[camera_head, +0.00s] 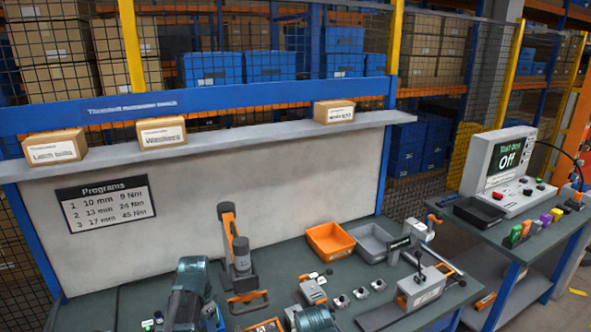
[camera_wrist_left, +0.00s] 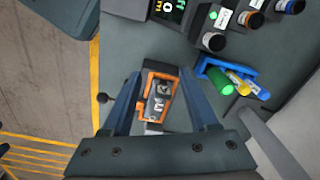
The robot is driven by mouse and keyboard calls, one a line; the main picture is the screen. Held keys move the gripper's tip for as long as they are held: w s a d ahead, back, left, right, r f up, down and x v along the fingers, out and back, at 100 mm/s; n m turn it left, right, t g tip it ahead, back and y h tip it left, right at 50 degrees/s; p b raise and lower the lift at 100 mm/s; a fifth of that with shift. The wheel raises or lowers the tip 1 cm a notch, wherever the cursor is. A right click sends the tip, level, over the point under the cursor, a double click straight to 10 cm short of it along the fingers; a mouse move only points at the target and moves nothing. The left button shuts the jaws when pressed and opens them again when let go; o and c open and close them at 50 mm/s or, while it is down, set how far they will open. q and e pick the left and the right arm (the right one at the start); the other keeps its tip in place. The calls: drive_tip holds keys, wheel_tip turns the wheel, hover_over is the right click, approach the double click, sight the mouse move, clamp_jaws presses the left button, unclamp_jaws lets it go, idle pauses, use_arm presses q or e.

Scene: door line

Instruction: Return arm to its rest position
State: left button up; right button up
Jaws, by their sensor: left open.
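My left gripper (camera_wrist_left: 163,82) shows in the left wrist view with its two dark fingers spread apart. A small grey device in an orange frame (camera_wrist_left: 158,95) lies between and beyond the fingers. I cannot tell how far below the fingertips it is, or whether they touch it. In the head view, dark teal arm parts (camera_head: 190,290) that look like mine stand at the bottom, left of centre. More of the same (camera_head: 316,320) show at the bottom edge. No fingertips can be made out in the head view, and my right gripper does not show.
The bench holds an upright tool stand (camera_head: 240,262), an orange bin (camera_head: 329,240), a grey bin (camera_head: 372,241) and a grey fixture (camera_head: 420,288). A side table carries a test box (camera_head: 497,172) reading "Off". A blue holder with coloured cylinders (camera_wrist_left: 234,80) lies right of my fingers.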

use_arm(q)
drive_tip(key=s+d+f+n+b, duration=0.2)
drive_tip(key=s+d, duration=0.6)
drive_tip(key=d, duration=0.1)
drive_tip(key=s+d+f+n+y+b, duration=0.1)
drive_tip(key=s+d+f+n+b, duration=0.1)
drive_tip(key=s+d, duration=0.6)
drive_tip(key=shift+d+n+g, duration=0.3)
drive_tip(key=shift+d+n, duration=0.2)
drive_tip(key=shift+d, duration=0.3)
